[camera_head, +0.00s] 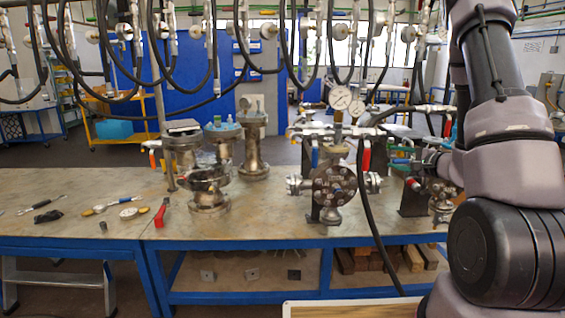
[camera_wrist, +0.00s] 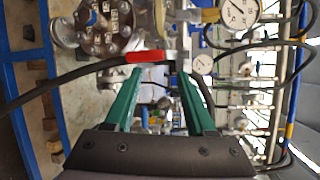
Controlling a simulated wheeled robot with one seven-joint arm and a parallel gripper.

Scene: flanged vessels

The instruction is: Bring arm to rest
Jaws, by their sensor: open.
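My arm comes in from the right in the head view, and my gripper (camera_head: 405,171) is at bench height, to the right of a flanged vessel (camera_head: 334,186). In the wrist view, turned on its side, the green fingers of my gripper (camera_wrist: 160,84) are spread apart with nothing held between them. A red valve lever (camera_wrist: 150,57) shows just beyond the fingertips; whether it touches them I cannot tell. The flanged vessel also shows at the top left of the wrist view (camera_wrist: 103,28). The red lever also shows in the head view (camera_head: 366,158).
A blue-framed workbench (camera_head: 260,215) carries open vessels (camera_head: 208,190), a loose red-handled tool (camera_head: 162,212) and small tools at left. Pressure gauges (camera_head: 340,97) stand above the flanged vessel. A black hose (camera_head: 364,215) hangs in front of the bench; more hoses hang overhead.

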